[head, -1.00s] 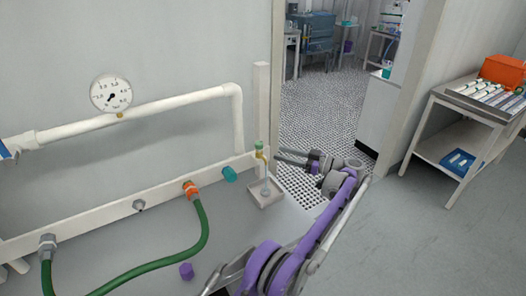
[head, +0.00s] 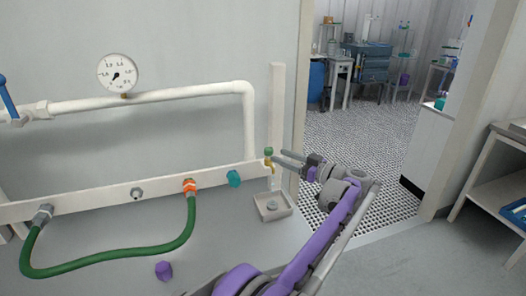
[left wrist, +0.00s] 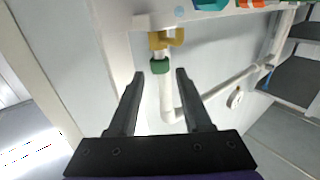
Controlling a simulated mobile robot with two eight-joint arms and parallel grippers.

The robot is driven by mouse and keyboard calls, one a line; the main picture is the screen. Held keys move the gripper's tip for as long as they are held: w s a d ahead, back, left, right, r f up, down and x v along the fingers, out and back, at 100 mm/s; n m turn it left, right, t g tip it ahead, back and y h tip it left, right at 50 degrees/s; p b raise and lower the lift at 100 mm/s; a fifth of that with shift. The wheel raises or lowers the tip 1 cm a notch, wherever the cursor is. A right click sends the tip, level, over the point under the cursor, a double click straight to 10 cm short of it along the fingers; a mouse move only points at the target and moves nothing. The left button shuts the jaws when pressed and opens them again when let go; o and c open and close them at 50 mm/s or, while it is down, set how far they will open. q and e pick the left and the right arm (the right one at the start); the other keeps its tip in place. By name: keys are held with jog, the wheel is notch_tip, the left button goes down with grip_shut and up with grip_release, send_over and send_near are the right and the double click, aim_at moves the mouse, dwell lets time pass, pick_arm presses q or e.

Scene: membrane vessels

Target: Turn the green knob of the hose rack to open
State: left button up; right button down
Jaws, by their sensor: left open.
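The green knob (head: 268,151) sits on top of a small brass tap (head: 268,164) at the right end of the white rack rail (head: 105,200). In the left wrist view the green knob (left wrist: 160,66) lies at the mouth of my left gripper (left wrist: 160,75), centred between the two spread fingertips, with a gap on each side. The brass tap body (left wrist: 165,39) shows just beyond it. In the head view my left gripper (head: 282,158) is open and reaches the tap from the right. My right gripper is not in view.
A small square tray (head: 262,218) stands under the tap. A teal fitting (head: 233,178), an orange coupling (head: 190,186) and a green hose (head: 130,262) are along the rail to the left. A white post (head: 277,110) rises behind the tap. A pressure gauge (head: 118,73) tops the white pipe.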

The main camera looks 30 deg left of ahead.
pick_arm(q)
jog(key=a, duration=0.6)
jog(key=w+a, duration=0.1)
jog(key=a, duration=0.2)
jog(key=shift+d, duration=0.1)
grip_shut()
